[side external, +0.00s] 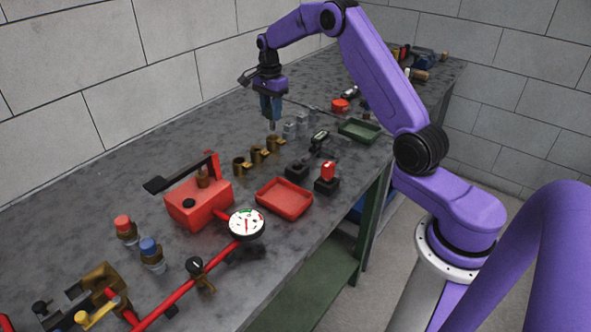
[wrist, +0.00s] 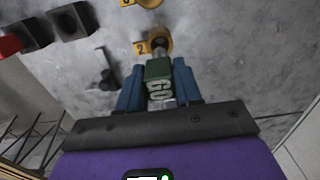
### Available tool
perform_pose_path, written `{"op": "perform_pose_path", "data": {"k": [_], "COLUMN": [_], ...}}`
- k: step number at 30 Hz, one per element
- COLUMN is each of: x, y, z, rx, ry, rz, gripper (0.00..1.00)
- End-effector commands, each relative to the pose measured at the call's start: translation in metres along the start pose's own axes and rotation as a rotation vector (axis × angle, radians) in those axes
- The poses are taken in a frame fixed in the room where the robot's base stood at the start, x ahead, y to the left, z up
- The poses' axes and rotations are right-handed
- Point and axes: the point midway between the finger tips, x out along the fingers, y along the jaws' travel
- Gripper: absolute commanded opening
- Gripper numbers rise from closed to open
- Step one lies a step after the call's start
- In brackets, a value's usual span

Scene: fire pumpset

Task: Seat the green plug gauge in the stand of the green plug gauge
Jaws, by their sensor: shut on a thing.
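My gripper (side external: 271,112) is shut on the green plug gauge (wrist: 159,80), whose green body reads "GO" between the blue fingers in the wrist view. The gauge's metal tip points down, over or at the brass fitting (wrist: 156,42) marked 2; I cannot tell if it is inside the bore. In the side view that fitting (side external: 274,143) is below my gripper. A black stand (side external: 297,169) with nothing in it, apparently the green gauge's, also shows in the wrist view (wrist: 72,21). Beside it, another black stand (side external: 327,187) holds the red plug gauge (side external: 328,170).
Two more brass fittings (side external: 241,166) (side external: 258,154) stand in the row. A red tray (side external: 284,199), a green tray (side external: 358,130) and a red pump (side external: 198,205) surround the area. The bench towards the wall is clear.

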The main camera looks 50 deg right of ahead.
Motion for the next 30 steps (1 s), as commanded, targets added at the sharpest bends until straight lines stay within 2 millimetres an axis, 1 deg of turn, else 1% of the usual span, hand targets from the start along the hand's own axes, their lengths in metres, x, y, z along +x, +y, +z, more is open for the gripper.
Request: {"op": "perform_pose_path", "data": {"k": [11,14,16,20,24,30], "x": [-0.002,-0.007,-0.014,-0.032,-0.049,-0.067], "y": [0.001,0.006,0.014,0.036,0.066,0.113], "z": [0.000,0.003,0.005,0.013,0.023,0.039], "rx": [0.000,0.000,0.000,0.000,0.000,0.000], "ry": [0.000,0.001,0.001,0.001,0.001,0.001], "rz": [-0.001,-0.002,-0.003,-0.004,-0.004,-0.004], "gripper": [0.00,0.00,0.00,0.00,0.00,0.00]}}
